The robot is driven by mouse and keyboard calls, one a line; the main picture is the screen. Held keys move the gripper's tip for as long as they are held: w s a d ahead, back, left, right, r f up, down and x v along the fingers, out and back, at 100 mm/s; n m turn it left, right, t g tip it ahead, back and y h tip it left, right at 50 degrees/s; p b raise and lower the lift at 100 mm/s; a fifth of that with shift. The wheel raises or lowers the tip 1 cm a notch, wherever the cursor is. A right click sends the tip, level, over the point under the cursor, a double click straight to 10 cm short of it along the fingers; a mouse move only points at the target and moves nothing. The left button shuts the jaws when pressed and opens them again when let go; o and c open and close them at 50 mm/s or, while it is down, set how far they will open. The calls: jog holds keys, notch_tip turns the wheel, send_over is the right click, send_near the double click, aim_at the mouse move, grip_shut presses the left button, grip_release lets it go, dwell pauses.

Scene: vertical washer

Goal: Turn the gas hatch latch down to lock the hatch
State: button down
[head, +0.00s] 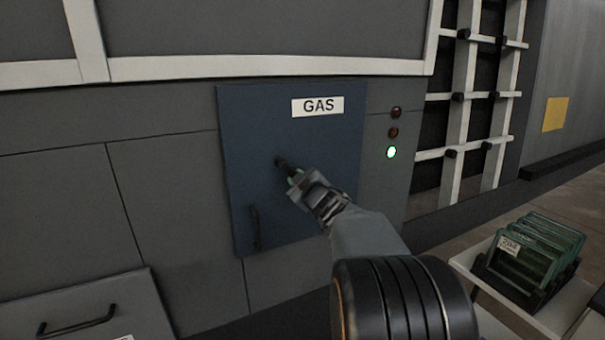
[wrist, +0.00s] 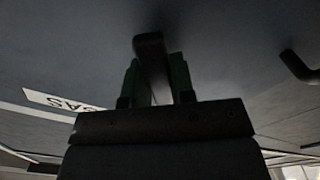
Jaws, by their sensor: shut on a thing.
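The gas hatch (head: 335,145) is a blue panel with a white "GAS" label (head: 318,106); in the head view it lies flat against the grey wall. The dark latch (head: 281,162) is near the hatch's middle, and my gripper mostly covers it there. In the wrist view the latch (wrist: 149,45) is a dark bar between the two green-padded fingers. My gripper (head: 295,178) is shut on the latch; it also shows in the wrist view (wrist: 157,80). The latch's exact angle is hard to tell.
A dark vertical handle (head: 255,228) is at the hatch's lower left. Right of the hatch are three indicator lamps, the lowest lit green (head: 391,153). A rack of green plates (head: 530,255) stands at the lower right. A grey panel with a handle (head: 77,322) is at the lower left.

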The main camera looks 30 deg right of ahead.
aim_at(280, 181)
jog(key=shift+w+a+f+m+p, duration=0.1)
jog(key=shift+a+f+m+p, duration=0.15)
jog(key=shift+a+m, duration=0.75)
jog(key=shift+w+a+f+m+p, duration=0.1)
jog(key=shift+a+f+m+p, duration=0.15)
jog(key=shift+m, duration=1.4)
jog(key=shift+w+a+f+m+p, duration=0.15)
jog(key=shift+a+m, duration=0.5)
jog(key=shift+m, duration=0.7)
jog(key=shift+s+a, duration=0.1)
jog(key=c, duration=1)
grip_release()
jog(key=shift+o, duration=0.2)
jog(key=s+a, duration=0.2)
jog(key=s, duration=1.1)
jog(key=shift+s, duration=0.35)
jog(key=shift+f, duration=0.1)
